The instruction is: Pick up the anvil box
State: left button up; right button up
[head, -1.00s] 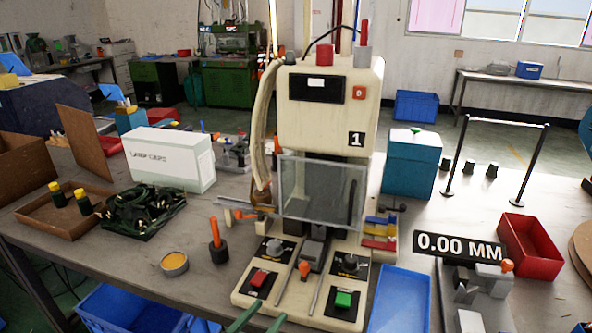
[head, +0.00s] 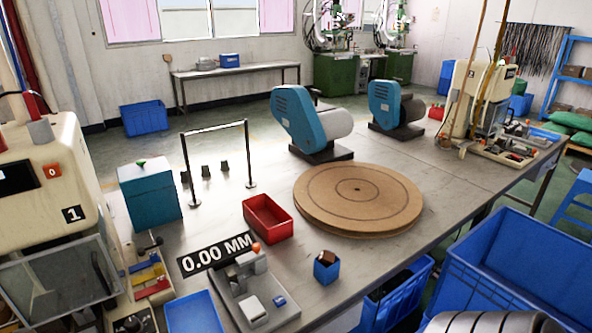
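No box in the head view is labelled as the anvil box, so I cannot tell for sure which one it is. A small open blue box (head: 326,270) with a dark brown piece in its top stands on the bench, right of the measuring fixture. A larger teal box (head: 150,194) with a green knob on its lid stands at the left, beside the cream machine. Both rest on the bench, untouched.
A grey fixture (head: 262,306) with a 0.00 MM display (head: 217,253), a red tray (head: 268,218) and a round brown board (head: 358,198) surround the small blue box. The cream machine (head: 38,180) blocks the left. Large blue bins (head: 520,262) stand off the bench's right edge.

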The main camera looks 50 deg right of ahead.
aim_at(326, 275)
jog(key=z, duration=1.8)
